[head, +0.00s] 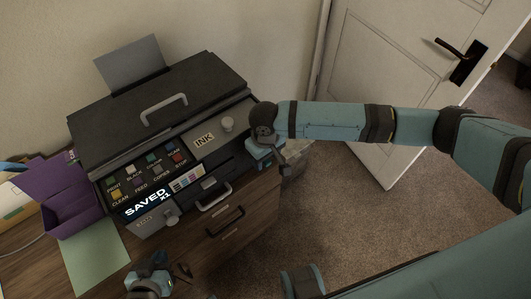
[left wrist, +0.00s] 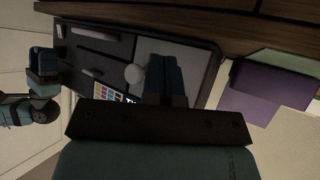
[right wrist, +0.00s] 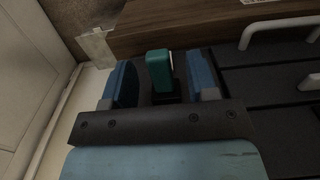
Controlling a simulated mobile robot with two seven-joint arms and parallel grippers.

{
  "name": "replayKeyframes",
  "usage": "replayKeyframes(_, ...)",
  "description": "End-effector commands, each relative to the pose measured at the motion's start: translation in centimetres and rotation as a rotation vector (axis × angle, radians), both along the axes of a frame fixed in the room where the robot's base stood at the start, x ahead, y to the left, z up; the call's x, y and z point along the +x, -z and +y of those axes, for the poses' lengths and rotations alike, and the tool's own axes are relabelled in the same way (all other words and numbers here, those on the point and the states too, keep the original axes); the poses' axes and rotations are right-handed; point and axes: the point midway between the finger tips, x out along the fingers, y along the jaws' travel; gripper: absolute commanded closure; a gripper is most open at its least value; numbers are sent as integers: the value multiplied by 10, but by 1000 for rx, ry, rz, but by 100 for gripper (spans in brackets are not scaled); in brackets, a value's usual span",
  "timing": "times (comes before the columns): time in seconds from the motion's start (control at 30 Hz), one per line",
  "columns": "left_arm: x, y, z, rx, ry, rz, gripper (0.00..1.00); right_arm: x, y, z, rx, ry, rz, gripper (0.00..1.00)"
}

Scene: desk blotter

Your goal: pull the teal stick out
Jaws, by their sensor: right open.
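The teal stick (right wrist: 159,70) stands out of a dark slot in the printer (head: 160,103), seen in the right wrist view. My right gripper (right wrist: 162,85) is open, with one blue finger on each side of the stick; gaps show between the stick and the fingers. In the head view my right gripper (head: 266,157) is at the printer's right front corner and hides the stick. My left gripper (head: 158,266) is low in front of the printer; in the left wrist view its fingers (left wrist: 166,75) are together, with nothing visible between them.
The printer has an ink panel (head: 204,140), a button panel and a small display. It stands on a wooden drawer cabinet (head: 225,222). A purple box (head: 72,195) and green sheet (head: 97,258) lie left. A white door (head: 390,70) stands at the right.

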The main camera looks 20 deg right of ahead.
Motion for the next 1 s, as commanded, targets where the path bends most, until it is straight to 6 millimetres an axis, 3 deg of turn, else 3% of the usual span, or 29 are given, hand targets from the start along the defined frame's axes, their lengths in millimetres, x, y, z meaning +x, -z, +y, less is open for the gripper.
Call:
replayKeyframes(0.13,0,0,0,0,0,0,100,0,0,0,0,0,0,49)
replayKeyframes(0.37,0,0,1,5,3,-1,100,0,0,0,0,0,0,100)
replayKeyframes(1.0,-2,-14,4,21,13,-11,100,-16,-2,-6,-1,0,2,100)
